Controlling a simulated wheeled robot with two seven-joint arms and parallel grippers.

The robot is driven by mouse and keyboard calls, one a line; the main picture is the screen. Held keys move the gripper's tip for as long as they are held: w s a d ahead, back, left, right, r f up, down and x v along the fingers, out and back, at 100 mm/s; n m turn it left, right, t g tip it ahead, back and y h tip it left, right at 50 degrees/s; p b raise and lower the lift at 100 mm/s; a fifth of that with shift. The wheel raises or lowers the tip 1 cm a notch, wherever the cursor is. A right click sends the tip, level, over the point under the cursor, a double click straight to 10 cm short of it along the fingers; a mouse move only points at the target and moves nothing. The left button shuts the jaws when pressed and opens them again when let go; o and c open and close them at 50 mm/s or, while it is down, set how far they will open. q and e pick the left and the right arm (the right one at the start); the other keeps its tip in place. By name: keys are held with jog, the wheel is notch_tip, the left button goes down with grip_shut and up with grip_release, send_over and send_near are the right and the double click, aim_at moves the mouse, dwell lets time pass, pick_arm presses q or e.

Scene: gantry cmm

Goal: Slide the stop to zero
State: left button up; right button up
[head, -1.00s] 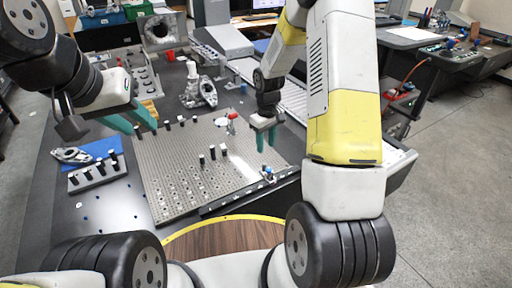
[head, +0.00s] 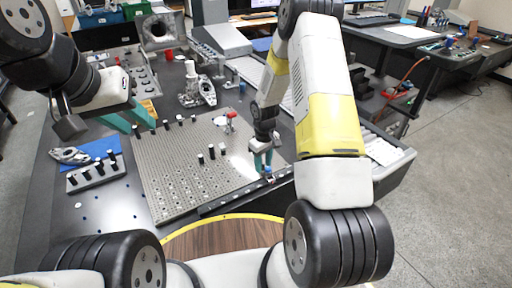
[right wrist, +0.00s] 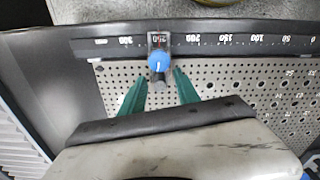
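The stop (right wrist: 158,62) has a round blue knob and sits on a dark scale rail (right wrist: 222,42) near the 250 mark, which it partly covers in the right wrist view. The 0 mark (right wrist: 313,39) is at the right end there. In the head view the stop (head: 267,175) is at the plate's front edge. My right gripper (right wrist: 160,77) is open and empty, with green fingertips either side of the stop's line, just short of the knob. It also shows in the head view (head: 262,160). My left gripper (head: 138,124) is open at the plate's far left.
A perforated plate (head: 180,170) carries several black-topped pins (head: 212,152) and a red-handled clamp (head: 231,118). A grey block with pins (head: 95,174) and a blue mat (head: 100,147) lie to its left. The rail right of the stop looks clear.

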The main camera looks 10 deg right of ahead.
grip_shut()
dwell(1.4)
